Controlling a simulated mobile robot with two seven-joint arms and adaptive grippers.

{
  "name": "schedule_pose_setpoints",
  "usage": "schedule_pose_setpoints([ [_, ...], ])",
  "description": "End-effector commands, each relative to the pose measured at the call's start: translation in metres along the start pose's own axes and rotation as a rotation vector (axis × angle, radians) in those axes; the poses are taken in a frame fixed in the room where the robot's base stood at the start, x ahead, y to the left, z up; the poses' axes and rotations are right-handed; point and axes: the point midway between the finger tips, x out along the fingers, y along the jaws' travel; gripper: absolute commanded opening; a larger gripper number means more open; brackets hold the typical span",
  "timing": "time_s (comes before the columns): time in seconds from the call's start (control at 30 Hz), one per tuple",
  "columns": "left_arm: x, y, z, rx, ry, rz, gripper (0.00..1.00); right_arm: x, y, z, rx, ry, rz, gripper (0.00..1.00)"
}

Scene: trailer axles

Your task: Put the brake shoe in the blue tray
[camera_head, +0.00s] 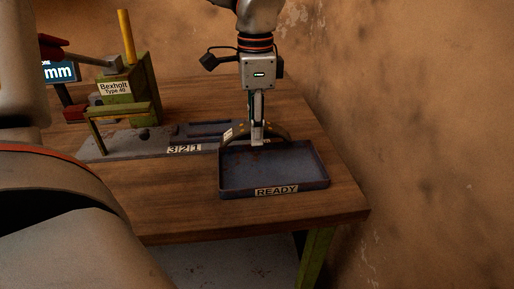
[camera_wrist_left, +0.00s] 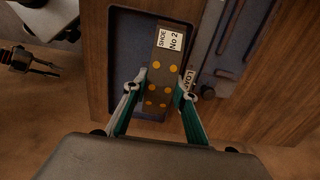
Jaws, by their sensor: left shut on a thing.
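The brake shoe (camera_head: 279,129) is a dark curved piece; the left wrist view shows its face (camera_wrist_left: 158,95) with orange dots and a "SHOE No 2" label. My left gripper (camera_head: 257,137) points down and is shut on the shoe, with its fingertips (camera_wrist_left: 157,90) on either side. The shoe is over the back edge of the blue tray (camera_head: 274,185), which is marked "READY". I cannot tell whether the shoe touches the tray. The tray's visible floor is bare. A dark forked shape (camera_wrist_left: 32,64) in the left wrist view may be my right gripper.
A grey plate (camera_head: 130,151) marked "321" lies left of the tray. A green "Bexholt Type 40" stand (camera_head: 118,105) with a yellow post and a red-handled lever is at the back left. The wooden table (camera_head: 190,205) is clear in front; a wall (camera_head: 430,130) rises at the right.

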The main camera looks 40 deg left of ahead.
Motion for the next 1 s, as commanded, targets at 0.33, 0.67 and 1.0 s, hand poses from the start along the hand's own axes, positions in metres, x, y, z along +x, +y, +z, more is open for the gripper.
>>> schedule_pose_setpoints([
  [0.33,0.034,0.000,0.000,0.002,0.000,0.000,0.00,0.000,0.001,-0.003,-0.001,0.006,0.000,0.25],
  [0.67,0.055,-0.001,-0.001,0.002,0.004,-0.004,0.00,0.001,0.000,-0.002,0.001,0.004,0.000,0.25],
  [1.0,0.059,0.000,0.000,0.001,0.000,-0.001,0.34,0.002,-0.002,0.000,0.004,0.002,-0.001,0.25],
])
